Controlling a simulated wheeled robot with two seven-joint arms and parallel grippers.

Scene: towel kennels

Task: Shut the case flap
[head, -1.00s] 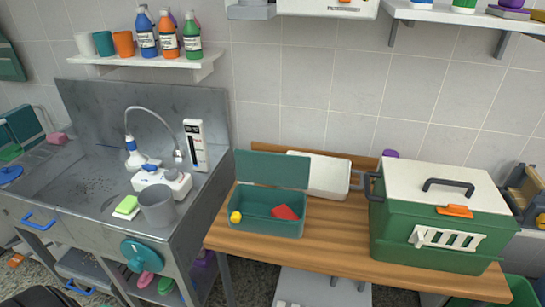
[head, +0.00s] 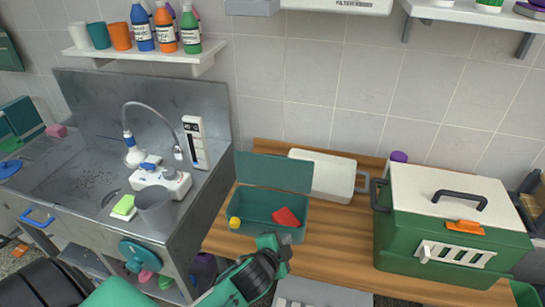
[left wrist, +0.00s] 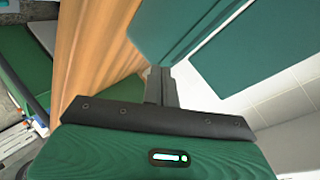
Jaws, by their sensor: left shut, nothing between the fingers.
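The teal case (head: 262,222) stands on the wooden bench with its flap (head: 275,171) raised at the back. My right gripper is not in view.
A white box (head: 325,176) lies behind the case. A green carrier (head: 440,240) with a white top and black handle stands to the right. The metal sink (head: 80,185) with a grey cup (head: 154,209) is to the left. Bare bench (head: 340,235) lies between case and carrier.

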